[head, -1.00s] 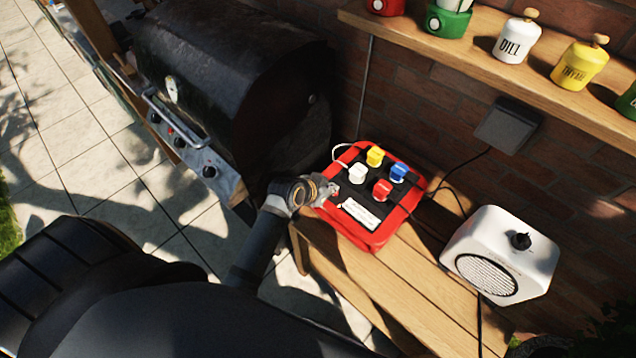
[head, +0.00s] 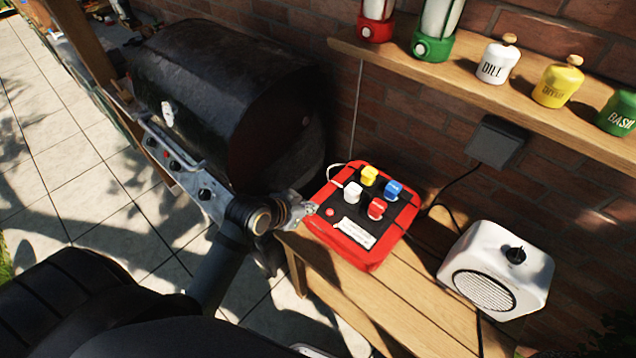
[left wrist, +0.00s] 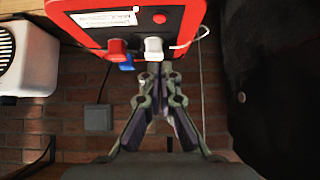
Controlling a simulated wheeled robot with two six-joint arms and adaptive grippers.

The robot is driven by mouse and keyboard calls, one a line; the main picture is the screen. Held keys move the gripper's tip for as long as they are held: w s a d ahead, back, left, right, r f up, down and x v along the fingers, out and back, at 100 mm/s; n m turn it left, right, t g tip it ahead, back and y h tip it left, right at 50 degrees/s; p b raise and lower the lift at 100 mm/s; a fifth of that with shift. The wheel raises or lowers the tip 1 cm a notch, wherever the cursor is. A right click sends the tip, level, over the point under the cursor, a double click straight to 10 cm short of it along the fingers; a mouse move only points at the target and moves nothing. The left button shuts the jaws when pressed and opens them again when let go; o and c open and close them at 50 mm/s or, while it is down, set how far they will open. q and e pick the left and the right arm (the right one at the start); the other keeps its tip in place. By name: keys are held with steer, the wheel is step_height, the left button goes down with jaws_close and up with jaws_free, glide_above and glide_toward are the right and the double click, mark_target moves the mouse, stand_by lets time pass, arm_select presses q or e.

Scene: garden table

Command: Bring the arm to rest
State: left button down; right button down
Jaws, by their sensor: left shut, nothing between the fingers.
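My left gripper (head: 308,210) is shut and empty, just left of the red box on the wooden table in the head view. In the left wrist view the gripper (left wrist: 160,68) has its fingertips together, near the box's white knob. The red box (head: 352,258) has a black top with white, yellow, blue and red knobs, a small red button and a white label. It also shows in the left wrist view (left wrist: 185,18). I cannot tell whether the fingertips touch the box. My right gripper is not in view.
A black barbecue (head: 225,95) stands close behind my left arm. A white speaker-like box (head: 497,270) sits on the slatted wooden table (head: 400,310) at right. A wall shelf (head: 420,85) holds lanterns and spice jars above. Paved floor lies open at left.

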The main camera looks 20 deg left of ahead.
arm_select(q)
steer(key=s+a+f+n+g+y, duration=0.2)
steer(key=s+a+f+g, duration=0.1)
steer(key=s, duration=0.4)
steer(key=s+a+f+n+g+y, duration=0.1)
steer(key=s+a+f+g+y, duration=0.15)
steer(key=s, duration=0.35)
steer(key=s+a+f, duration=0.2)
steer(key=f, duration=1.2)
steer(key=s+a+f, duration=0.1)
steer(key=s+f, duration=0.1)
steer(key=f, duration=1.2)
steer(key=s+a+f+g, duration=0.1)
steer(key=s+f+g, duration=0.1)
steer(key=s+f, duration=1.2)
steer(key=s, duration=0.3)
steer(key=shift+n+h, duration=0.3)
steer(key=shift+h, duration=0.05)
steer(key=shift+a, duration=0.1)
